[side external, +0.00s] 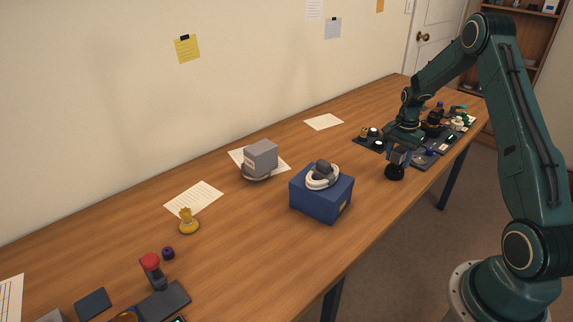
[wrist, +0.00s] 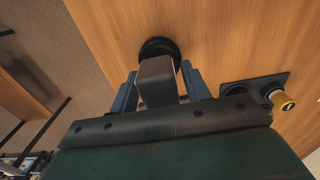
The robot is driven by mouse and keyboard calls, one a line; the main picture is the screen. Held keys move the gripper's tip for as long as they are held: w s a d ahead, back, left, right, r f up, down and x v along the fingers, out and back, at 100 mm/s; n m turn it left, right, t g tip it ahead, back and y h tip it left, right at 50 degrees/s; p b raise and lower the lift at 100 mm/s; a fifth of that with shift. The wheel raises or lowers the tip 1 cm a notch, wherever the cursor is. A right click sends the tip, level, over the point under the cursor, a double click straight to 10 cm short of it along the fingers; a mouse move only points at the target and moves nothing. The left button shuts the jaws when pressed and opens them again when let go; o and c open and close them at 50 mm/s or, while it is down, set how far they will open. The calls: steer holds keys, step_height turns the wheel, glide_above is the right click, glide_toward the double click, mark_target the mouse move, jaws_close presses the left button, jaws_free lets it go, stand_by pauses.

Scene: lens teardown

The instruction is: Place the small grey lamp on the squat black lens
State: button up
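The small grey lamp (wrist: 156,78) is a grey block between the two blue fingers of my gripper (wrist: 159,82). My gripper (side external: 399,153) looks shut on it, with the fingers close along both its sides. The squat black lens (side external: 395,173) stands on the table right below the lamp. In the wrist view the lens (wrist: 160,46) shows as a dark round rim behind the lamp's end. The lamp hides part of the lens, and I cannot tell whether the two touch.
A dark tray (side external: 369,145) with small parts lies behind the lens, with more trays to its right. A blue box (side external: 322,207) bearing a white ring and a grey piece stands to the left. A grey block (side external: 261,157) sits farther back. Bare table surrounds the lens's front left.

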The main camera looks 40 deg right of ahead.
mark_target(400, 149)
steer(key=shift+o, duration=0.7)
steer(key=shift+r, duration=0.1)
step_height(400, 149, up, 11)
steer(key=shift+r, duration=0.6)
